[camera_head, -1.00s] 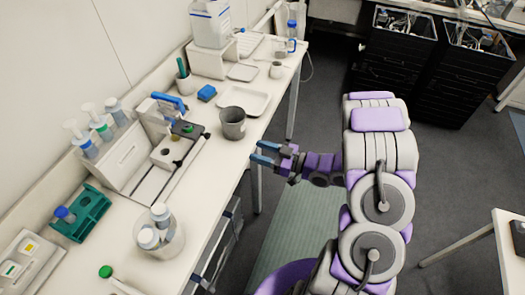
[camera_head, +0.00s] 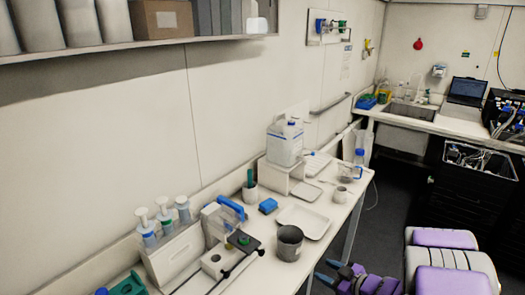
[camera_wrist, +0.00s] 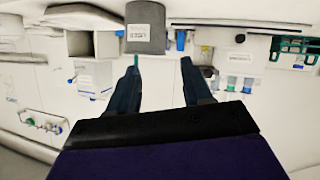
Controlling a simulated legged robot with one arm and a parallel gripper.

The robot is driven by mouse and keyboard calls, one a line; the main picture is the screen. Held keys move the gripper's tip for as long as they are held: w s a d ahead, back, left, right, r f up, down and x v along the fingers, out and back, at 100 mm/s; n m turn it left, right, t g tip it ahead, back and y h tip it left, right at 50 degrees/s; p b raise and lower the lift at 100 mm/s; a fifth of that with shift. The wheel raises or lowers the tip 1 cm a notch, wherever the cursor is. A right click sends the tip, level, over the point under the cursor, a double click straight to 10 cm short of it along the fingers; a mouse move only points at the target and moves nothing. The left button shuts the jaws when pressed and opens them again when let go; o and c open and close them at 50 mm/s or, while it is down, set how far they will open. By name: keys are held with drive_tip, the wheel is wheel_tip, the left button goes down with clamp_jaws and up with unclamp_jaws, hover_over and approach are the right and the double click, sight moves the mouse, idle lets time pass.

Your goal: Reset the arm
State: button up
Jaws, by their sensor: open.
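My gripper (camera_head: 328,276) is at the bottom edge of the head view, beside the front edge of the bench and to the lower right of a grey beaker (camera_head: 289,245). In the wrist view my gripper (camera_wrist: 160,75) has its two dark fingers spread with nothing between them. That view appears upside down, and the labelled grey beaker (camera_wrist: 145,30) shows beyond the fingers, apart from them. My purple and white arm fills the lower right of the head view.
The bench holds a white tray (camera_head: 305,222), a blue block (camera_head: 268,206), a large white jug (camera_head: 285,145) and pump bottles (camera_head: 163,215). A shelf (camera_head: 130,45) hangs at upper left. A sink (camera_head: 412,112) and laptop (camera_head: 467,92) stand at the back. Dark floor (camera_head: 385,190) lies right of the bench.

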drive_tip(key=d+r+m+h, duration=0.3)
drive_tip(key=d+r+h, duration=0.3)
drive_tip(key=d+h, duration=0.2)
drive_tip(key=s+d+r+m+g+h, duration=0.2)
drive_tip(key=s+r+m+g+h, duration=0.2)
drive_tip(key=s+r, duration=0.3)
drive_tip(key=s+a+r+m+g+y, duration=0.1)
drive_tip(key=s+a, duration=0.4)
drive_tip(key=s, duration=0.5)
drive_tip(key=s+a+r+m+g+y, duration=0.1)
drive_tip(key=s+a+g, duration=0.3)
drive_tip(key=s, duration=0.7)
drive_tip(key=s+a+r+m+g+y, duration=0.1)
drive_tip(key=s+a+g, duration=0.2)
drive_tip(key=s+a, duration=0.5)
drive_tip(key=shift+s+y, duration=0.4)
drive_tip(key=shift+s, duration=0.85)
